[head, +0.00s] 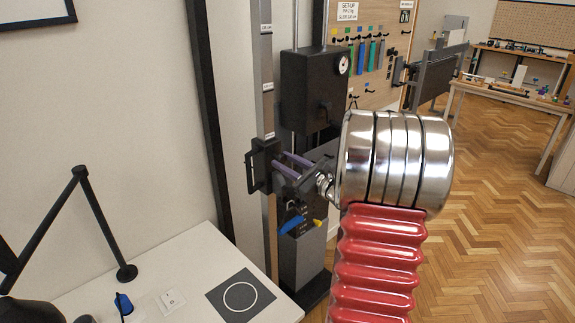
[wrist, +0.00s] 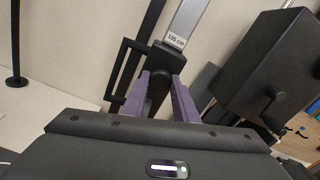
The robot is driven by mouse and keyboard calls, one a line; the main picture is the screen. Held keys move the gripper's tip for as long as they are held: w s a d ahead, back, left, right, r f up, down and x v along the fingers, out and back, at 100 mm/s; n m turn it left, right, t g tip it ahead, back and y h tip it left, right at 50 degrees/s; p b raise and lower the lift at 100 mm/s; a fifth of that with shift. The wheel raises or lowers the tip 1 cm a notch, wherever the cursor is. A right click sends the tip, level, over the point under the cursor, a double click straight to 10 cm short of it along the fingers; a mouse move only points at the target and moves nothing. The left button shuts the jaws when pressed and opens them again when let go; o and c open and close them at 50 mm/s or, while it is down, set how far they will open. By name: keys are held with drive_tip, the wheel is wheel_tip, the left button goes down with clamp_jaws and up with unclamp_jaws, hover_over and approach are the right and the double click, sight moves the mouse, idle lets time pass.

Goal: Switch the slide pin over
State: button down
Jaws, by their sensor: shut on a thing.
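A black carriage (head: 262,168) with a loop handle sits on an upright grey rail (head: 267,90). The carriage also shows in the wrist view (wrist: 127,75), below a "105 cm" label on the rail (wrist: 187,25). My gripper (head: 279,160) has purple fingers, which reach to the carriage's right side. In the wrist view, my gripper (wrist: 163,82) is shut on a black part between its fingers, which looks like the slide pin (wrist: 158,90). The pin's far end and its seat are hidden by the fingers and carriage.
A black box (head: 308,90) with a gauge stands just right of the rail. A white table (head: 180,265) with a lamp, a switch and a dark square mat lies below left. A tool pegboard (head: 375,60) is behind. Parquet floor (head: 490,200) is open at right.

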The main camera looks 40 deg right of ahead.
drive_tip(key=shift+w, duration=0.1)
drive_tip(key=c, duration=1.4)
unclamp_jaws()
drive_tip(key=s, duration=1.3)
drive_tip(key=shift+s+d, duration=0.15)
drive_tip(key=shift+s, duration=0.2)
